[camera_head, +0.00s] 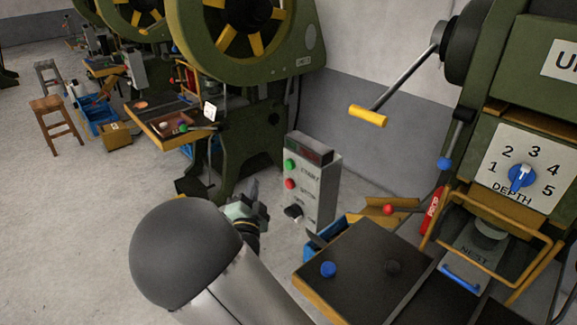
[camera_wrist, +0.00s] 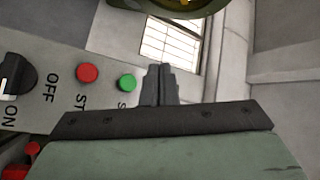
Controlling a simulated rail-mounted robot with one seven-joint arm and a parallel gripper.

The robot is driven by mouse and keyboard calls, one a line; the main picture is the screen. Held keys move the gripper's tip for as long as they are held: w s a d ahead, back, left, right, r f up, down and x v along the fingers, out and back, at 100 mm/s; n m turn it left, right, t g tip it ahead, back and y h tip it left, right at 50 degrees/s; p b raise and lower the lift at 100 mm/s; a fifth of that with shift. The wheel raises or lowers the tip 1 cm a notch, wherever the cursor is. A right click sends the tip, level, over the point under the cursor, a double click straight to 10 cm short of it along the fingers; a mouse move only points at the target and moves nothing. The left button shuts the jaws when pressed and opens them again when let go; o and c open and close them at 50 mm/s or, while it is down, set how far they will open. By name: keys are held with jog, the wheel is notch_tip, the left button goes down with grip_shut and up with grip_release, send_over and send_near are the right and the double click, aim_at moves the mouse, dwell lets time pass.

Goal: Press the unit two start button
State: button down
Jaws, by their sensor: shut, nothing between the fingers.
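A grey control box (camera_head: 322,185) stands between two green presses. On its face are a green button (camera_head: 289,163), a red button (camera_head: 290,184) and a black knob (camera_head: 293,212). In the wrist view the green button (camera_wrist: 127,82) is just left of my gripper (camera_wrist: 160,85), with lettering starting "S" below it. The red button (camera_wrist: 87,73) and the black knob (camera_wrist: 15,75), marked OFF and ON, are further left. My gripper is shut and empty; its fingertips appear beside the green button, and contact cannot be told. In the head view my gripper (camera_head: 252,207) is left of the box's lower part.
The right press has a crank with a yellow handle (camera_head: 368,116), a depth dial (camera_head: 520,177) and a dark worktable (camera_head: 352,270) with a blue knob. The rear press (camera_head: 245,130) stands behind the box. Open floor (camera_head: 90,220) lies to the left.

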jog(key=w+d, duration=0.5)
jog(key=d, duration=0.1)
jog(key=shift+w+d, duration=0.3)
jog(key=shift+d, duration=0.1)
jog(key=shift+w+d+f+b, duration=0.1)
jog(key=shift+w+d+b, duration=0.1)
jog(key=shift+b, duration=0.3)
dwell(1.6)
jog(key=shift+w+d+b, duration=0.4)
jog(key=shift+d+b, duration=0.1)
jog(key=shift+b, duration=0.2)
dwell(0.7)
jog(key=shift+s+a, duration=0.1)
dwell(0.3)
jog(key=shift+s+a+b, duration=0.4)
jog(key=shift+s+a, duration=0.1)
jog(key=shift+a, duration=0.05)
jog(key=shift+s+a+b, duration=0.4)
jog(key=shift+s+a, duration=0.4)
jog(key=shift+a, duration=0.2)
jog(key=shift+s+a+b, duration=0.35)
jog(key=shift+s+a, duration=0.45)
jog(key=shift+a, duration=0.15)
